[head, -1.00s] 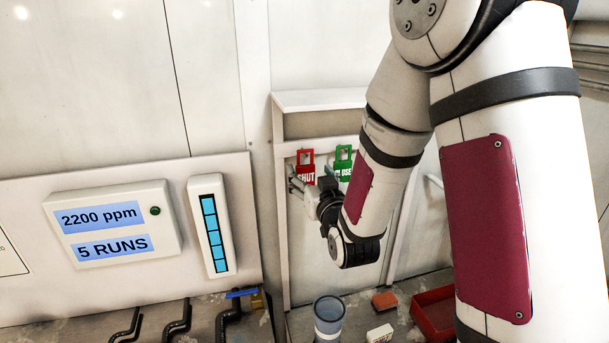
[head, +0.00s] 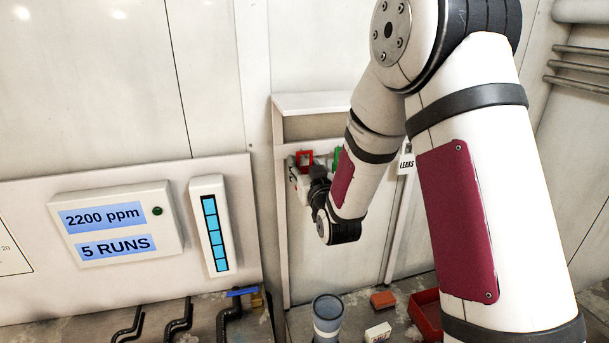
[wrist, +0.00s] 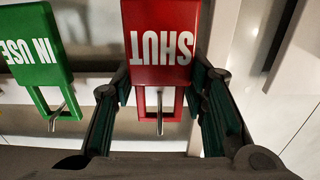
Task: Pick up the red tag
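The red tag (wrist: 160,45), marked SHUT, hangs on a metal peg by the square loop of its frame. In the wrist view it appears upside down. My gripper (wrist: 160,85) is open, with one finger on each side of the tag; the fingertips are close to its edges, and I cannot tell whether they touch. In the head view the red tag (head: 305,158) shows only its upper frame; my gripper (head: 306,183) covers the rest. The green IN USE tag (wrist: 36,48) hangs on its own peg beside it; in the head view it is mostly hidden behind my arm.
A white tag marked LEAKS (head: 406,163) hangs to the right of my arm. Below are a blue-grey cup (head: 327,318), an orange block (head: 383,300), a small white box (head: 377,333) and a red tray (head: 428,318). A display panel (head: 115,222) is on the left wall.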

